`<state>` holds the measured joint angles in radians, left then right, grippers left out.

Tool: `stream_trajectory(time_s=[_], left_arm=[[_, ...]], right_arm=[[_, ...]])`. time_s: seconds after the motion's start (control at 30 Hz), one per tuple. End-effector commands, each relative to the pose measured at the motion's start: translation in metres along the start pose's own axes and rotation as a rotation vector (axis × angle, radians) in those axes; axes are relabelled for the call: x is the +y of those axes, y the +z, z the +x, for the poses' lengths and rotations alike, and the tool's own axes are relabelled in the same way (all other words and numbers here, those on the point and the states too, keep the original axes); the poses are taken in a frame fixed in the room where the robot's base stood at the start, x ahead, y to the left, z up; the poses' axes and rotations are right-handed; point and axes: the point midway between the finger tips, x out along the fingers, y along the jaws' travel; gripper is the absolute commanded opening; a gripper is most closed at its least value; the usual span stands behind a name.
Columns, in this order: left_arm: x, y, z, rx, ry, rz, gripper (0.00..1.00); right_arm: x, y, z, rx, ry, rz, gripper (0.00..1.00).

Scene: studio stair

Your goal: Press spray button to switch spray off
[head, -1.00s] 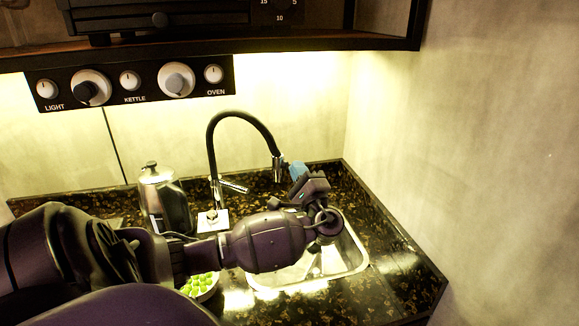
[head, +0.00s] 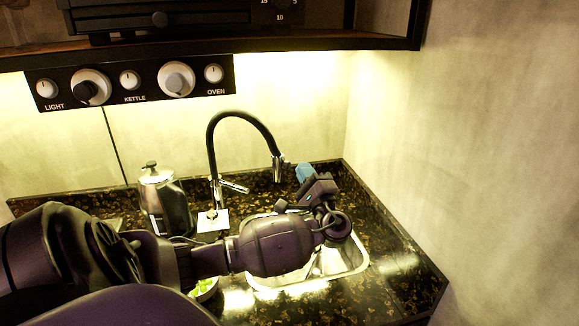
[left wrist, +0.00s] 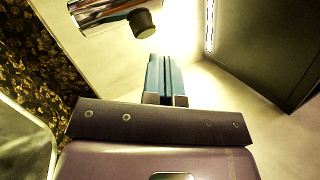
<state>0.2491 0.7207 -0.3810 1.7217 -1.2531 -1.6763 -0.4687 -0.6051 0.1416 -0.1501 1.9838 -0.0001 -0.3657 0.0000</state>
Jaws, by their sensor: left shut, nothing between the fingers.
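The tap has a black arched hose and a chrome spray head (head: 277,168) hanging at its right end, above the sink. In the left wrist view the chrome spray head (left wrist: 100,12) is at the top left, with a short dark cylinder (left wrist: 143,23) sticking out, perhaps the spray button. My left gripper (head: 305,172) is just right of the spray head, apart from it in the picture. Its blue fingers (left wrist: 165,78) are together and empty, below and right of the dark cylinder in the wrist view. No water stream is discernible. My right gripper is not in view.
The steel sink (head: 350,262) is partly hidden behind my left arm. A metal kettle (head: 165,203) stands left of the tap. A bowl of green pieces (head: 205,290) is partly covered. A control panel (head: 130,81) and cabinet overhang the back; a wall (head: 460,140) bounds the right.

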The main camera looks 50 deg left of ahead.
Motion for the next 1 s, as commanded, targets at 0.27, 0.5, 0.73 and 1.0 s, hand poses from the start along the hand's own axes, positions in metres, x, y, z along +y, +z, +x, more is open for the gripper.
stream_trajectory(time_s=[0.27,0.5,0.73,1.0], left_arm=[[-0.004,-0.005,-0.006,0.001,0.002,-0.002,0.0],[-0.014,-0.015,-0.02,0.001,0.001,-0.001,0.0],[-0.022,-0.023,-0.032,0.001,0.001,-0.001,0.0],[-0.025,-0.025,-0.035,0.0,0.001,0.0,0.0]], right_arm=[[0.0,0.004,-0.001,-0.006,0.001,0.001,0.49],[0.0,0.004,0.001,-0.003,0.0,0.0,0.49],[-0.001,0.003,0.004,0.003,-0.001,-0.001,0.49],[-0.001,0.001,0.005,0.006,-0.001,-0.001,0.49]])
